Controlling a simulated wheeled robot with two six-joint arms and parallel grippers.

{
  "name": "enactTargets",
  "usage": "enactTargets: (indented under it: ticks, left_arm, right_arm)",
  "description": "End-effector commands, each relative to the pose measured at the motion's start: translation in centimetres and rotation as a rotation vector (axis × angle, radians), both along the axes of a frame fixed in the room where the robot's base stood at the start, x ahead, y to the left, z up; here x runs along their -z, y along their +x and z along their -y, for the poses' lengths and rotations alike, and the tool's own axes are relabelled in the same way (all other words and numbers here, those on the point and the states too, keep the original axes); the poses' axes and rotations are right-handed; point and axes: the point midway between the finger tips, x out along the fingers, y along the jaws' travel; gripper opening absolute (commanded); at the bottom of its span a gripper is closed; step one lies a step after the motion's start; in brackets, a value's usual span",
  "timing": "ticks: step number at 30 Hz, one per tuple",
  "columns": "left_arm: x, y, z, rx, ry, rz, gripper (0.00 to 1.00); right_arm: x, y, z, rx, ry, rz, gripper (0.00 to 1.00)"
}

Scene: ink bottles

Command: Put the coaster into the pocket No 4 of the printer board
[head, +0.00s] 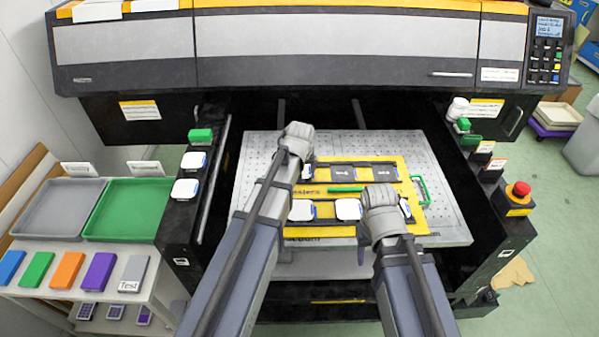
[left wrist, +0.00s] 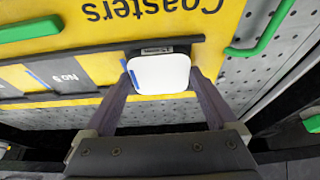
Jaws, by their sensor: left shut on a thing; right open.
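The held coaster (left wrist: 158,74), white with rounded corners, is between the fingers of my left gripper (left wrist: 160,88). It is over the end of the dark pocket row, beside the pocket marked No 3 (left wrist: 66,77). It covers most of the pocket beneath, and I cannot tell whether it touches it. In the head view the coaster (head: 306,173) shows partly beside my left wrist. The yellow printer board (head: 415,184) lies on the perforated bed. My right gripper (head: 381,205) is open over the front row; its fingers are mostly hidden.
White coasters (head: 348,209) lie in the front row. Two more coasters (head: 185,189) rest on the printer's left ledge. A green bar (head: 345,190) lies across the board's middle, and a green handle (head: 424,190) is at its right. An emergency button (head: 521,189) stands right.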

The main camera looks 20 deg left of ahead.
Motion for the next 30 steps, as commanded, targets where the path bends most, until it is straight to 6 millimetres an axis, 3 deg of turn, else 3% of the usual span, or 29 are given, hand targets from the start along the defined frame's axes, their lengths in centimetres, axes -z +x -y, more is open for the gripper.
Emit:
enactTargets:
  ticks: [7,8,10,22,30]
  left_arm:
    - [0.3,0.0,0.0,0.000,0.000,0.000,0.26]
    - [0.3,0.0,0.0,0.000,0.000,0.000,0.93]
    - [0.2,0.0,0.0,0.000,0.000,0.000,1.00]
    - [-0.3,0.0,0.0,0.000,0.000,0.000,1.00]
    - [-3.0,-1.0,0.3,0.001,0.000,0.000,1.00]
  right_arm:
    - [0.3,0.0,0.0,0.000,0.000,0.000,0.50]
    - [0.3,0.0,0.0,0.000,0.000,0.000,0.50]
    - [0.2,0.0,0.0,0.000,0.000,0.000,0.50]
    - [-0.3,0.0,0.0,0.000,0.000,0.000,0.50]
    - [-3.0,0.0,0.0,0.000,0.000,0.000,0.50]
